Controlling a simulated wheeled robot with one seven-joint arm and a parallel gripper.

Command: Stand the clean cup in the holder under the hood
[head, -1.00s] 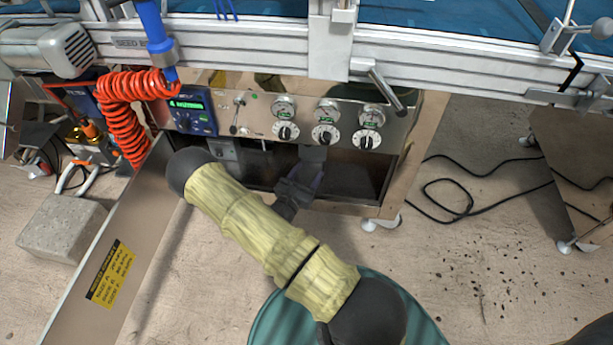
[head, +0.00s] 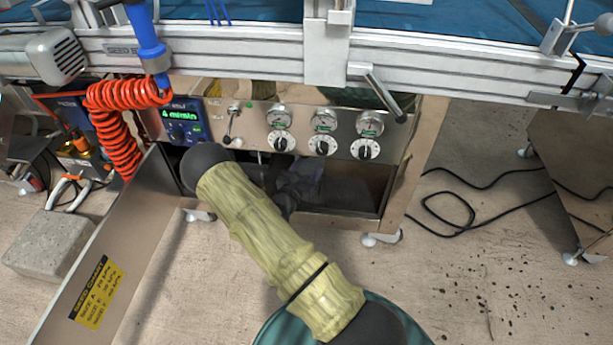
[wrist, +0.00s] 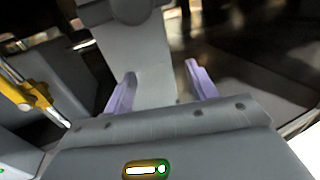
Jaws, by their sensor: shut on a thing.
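My gripper (head: 302,180) is inside the dark opening below the steel control panel and shows only in part in the head view. In the wrist view its two pale purple fingers (wrist: 160,90) stand apart, with a grey thing (wrist: 147,62) between them. My gripper is shut on this grey thing, which has a broad flat face and a rounded upper end. Its full outline is hidden, so I cannot tell if it is the cup. I cannot make out the holder or the hood in the dark interior.
The steel panel (head: 250,140) with gauges and dials is right above my gripper. An open metal door (head: 125,235) with a yellow label stands at the left. A red coiled hose (head: 115,125) hangs there too. The opening's lower lip (head: 345,222) is below; floor at the right has cables.

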